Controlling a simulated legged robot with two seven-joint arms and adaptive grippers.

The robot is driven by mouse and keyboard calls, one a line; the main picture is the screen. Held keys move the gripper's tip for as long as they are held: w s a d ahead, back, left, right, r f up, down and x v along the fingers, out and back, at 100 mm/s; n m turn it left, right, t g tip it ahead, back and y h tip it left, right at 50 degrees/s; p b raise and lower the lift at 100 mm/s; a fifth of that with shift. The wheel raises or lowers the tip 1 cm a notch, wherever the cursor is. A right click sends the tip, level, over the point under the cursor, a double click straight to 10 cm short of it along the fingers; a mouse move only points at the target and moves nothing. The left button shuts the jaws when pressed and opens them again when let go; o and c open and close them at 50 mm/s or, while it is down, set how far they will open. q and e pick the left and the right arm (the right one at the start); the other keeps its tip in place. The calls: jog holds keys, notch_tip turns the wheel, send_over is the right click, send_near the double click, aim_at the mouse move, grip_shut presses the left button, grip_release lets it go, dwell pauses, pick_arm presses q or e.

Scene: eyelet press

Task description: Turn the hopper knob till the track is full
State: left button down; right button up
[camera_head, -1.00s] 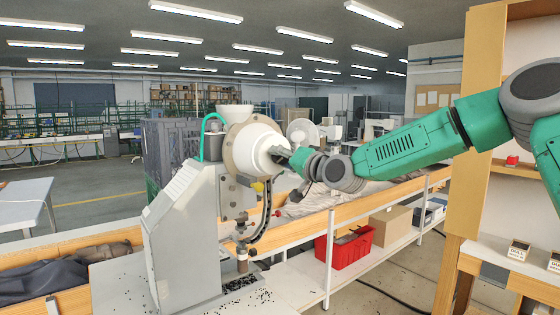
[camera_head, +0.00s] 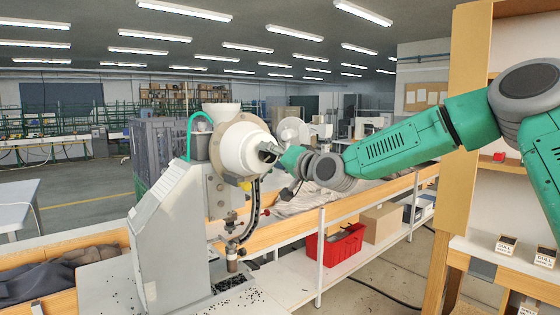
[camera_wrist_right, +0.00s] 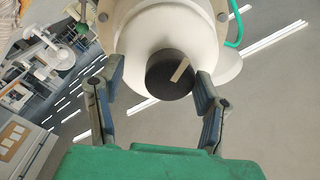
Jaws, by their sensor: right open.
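The eyelet press (camera_head: 165,235) is a grey machine standing on the bench. Its white hopper (camera_head: 243,150) faces right, toward my right arm. In the right wrist view the hopper (camera_wrist_right: 150,40) carries a dark round knob (camera_wrist_right: 169,75) with a pale stripe. My right gripper (camera_wrist_right: 158,95) is open, with one finger on each side of the knob; a gap shows beside it. In the head view the right gripper (camera_head: 272,152) is at the hopper's face and hides the knob. The curved dark track (camera_head: 251,212) runs down below the hopper; its fill is too small to tell. My left gripper is not in view.
Small dark eyelets (camera_head: 235,284) lie scattered around the press base. A red bin (camera_head: 335,245) and a cardboard box (camera_head: 383,222) sit on the lower shelf at right. A wooden shelf unit (camera_head: 462,140) stands near my right arm. Dark cloth (camera_head: 50,280) lies at left.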

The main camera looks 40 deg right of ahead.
jog(key=s+d, duration=0.1)
jog(key=s, duration=1)
jog(key=shift+s+f, duration=0.2)
jog(key=shift+s, duration=0.15)
jog(key=shift+a, duration=0.1)
